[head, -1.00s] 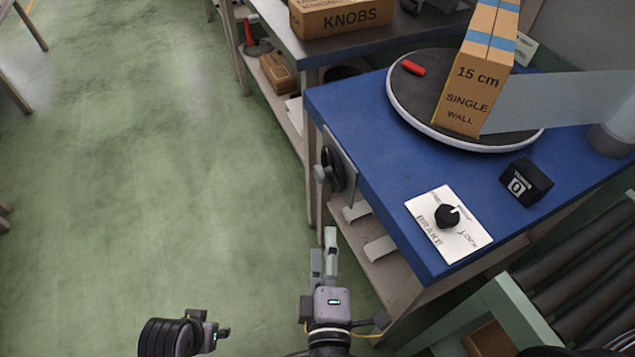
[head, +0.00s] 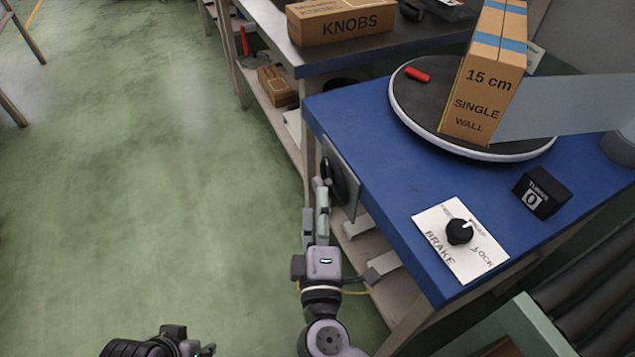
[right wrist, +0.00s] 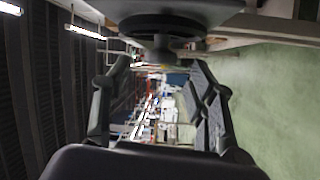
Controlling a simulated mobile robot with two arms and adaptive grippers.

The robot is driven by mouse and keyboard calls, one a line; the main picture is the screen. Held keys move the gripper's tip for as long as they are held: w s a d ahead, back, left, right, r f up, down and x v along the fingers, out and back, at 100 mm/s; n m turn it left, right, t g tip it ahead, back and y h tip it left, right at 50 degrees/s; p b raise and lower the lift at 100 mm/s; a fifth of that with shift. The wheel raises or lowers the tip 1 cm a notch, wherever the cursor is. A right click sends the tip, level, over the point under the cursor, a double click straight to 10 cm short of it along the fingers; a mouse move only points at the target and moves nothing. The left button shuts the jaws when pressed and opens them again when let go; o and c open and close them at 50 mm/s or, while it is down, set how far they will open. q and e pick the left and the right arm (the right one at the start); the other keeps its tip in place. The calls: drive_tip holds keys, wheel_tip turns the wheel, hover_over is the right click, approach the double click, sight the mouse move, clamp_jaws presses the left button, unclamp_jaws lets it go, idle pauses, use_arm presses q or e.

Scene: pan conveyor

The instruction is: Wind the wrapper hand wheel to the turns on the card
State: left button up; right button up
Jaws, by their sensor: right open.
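The black hand wheel (head: 340,182) is on a plate on the left side of the blue table. My right gripper (head: 316,188) is open and empty, with its fingertips close to the wheel's near side; I cannot tell if they touch. In the right wrist view, the wheel (right wrist: 180,22) spans the top, beyond the open fingers (right wrist: 160,90). The turns counter (head: 541,192) reads 0. The brake dial (head: 459,231) has its pointer toward the upper right. A white card (head: 535,55) behind the box is mostly hidden. My left gripper (head: 190,346) is low at the picture's edge, its jaws unclear.
A tall box (head: 483,100) marked 15 cm, single wall, stands on the round turntable (head: 425,112), with grey film stretched from it to the right. A red object (head: 417,74) lies there too. A KNOBS box (head: 342,22) is on the back bench. Green floor at left is clear.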

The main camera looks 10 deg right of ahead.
sight(326, 184)
drive_tip(key=w, duration=0.5)
drive_tip(key=shift+w+d+r, duration=0.2)
drive_tip(key=shift+w+d, duration=0.1)
drive_tip(key=shift+c, duration=0.3)
drive_tip(key=c, duration=1.1)
